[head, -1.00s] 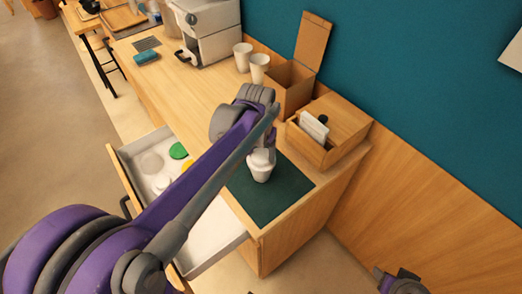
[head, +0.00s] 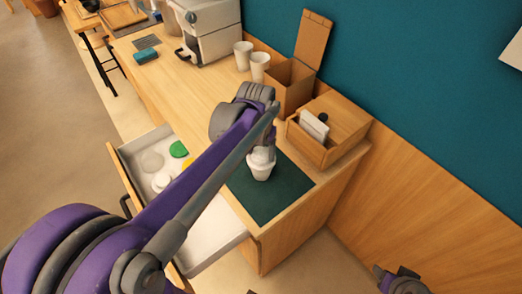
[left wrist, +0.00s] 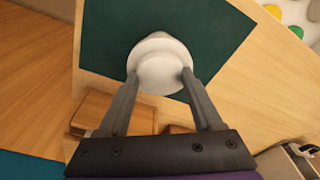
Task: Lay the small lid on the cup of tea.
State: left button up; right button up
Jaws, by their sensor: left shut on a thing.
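The white cup (head: 261,173) stands upright on the dark green mat (head: 270,200) near the counter's right end. My left gripper (head: 262,151) is right above it, pointing down. In the left wrist view my left gripper (left wrist: 160,74) is shut on a small white round lid (left wrist: 163,74), one finger at each side. The lid covers most of the cup (left wrist: 157,38) in that view, with only a bit of the cup's edge showing past it. I cannot tell whether lid and cup touch. My right gripper (head: 398,281) shows only partly at the bottom right.
An open drawer (head: 215,243) below my left arm holds white, green and yellow round lids. Behind the mat stand an open wooden box (head: 290,85) and a wooden holder (head: 335,135) with white cards. Two white cups (head: 252,62) and a coffee machine (head: 208,30) stand farther back.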

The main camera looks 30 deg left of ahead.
pick_arm(q)
jog(key=shift+f, duration=0.4)
pick_arm(e)
jog(key=shift+s+f, duration=0.15)
jog(key=shift+f, duration=0.15)
dwell(0.8)
pick_arm(q)
jog(key=o, duration=1.3)
jog(key=shift+o, duration=0.2)
jog(key=shift+r, duration=0.1)
jog(key=shift+r+p, duration=1.65)
jog(key=shift+r, duration=1.85)
pick_arm(e)
jog(key=shift+t, duration=0.3)
jog(key=r, duration=0.1)
jog(key=w+r, duration=0.1)
jog(key=r, duration=0.1)
jog(key=w+r, duration=0.1)
jog(key=r, duration=0.1)
jog(key=shift+w+r, duration=0.2)
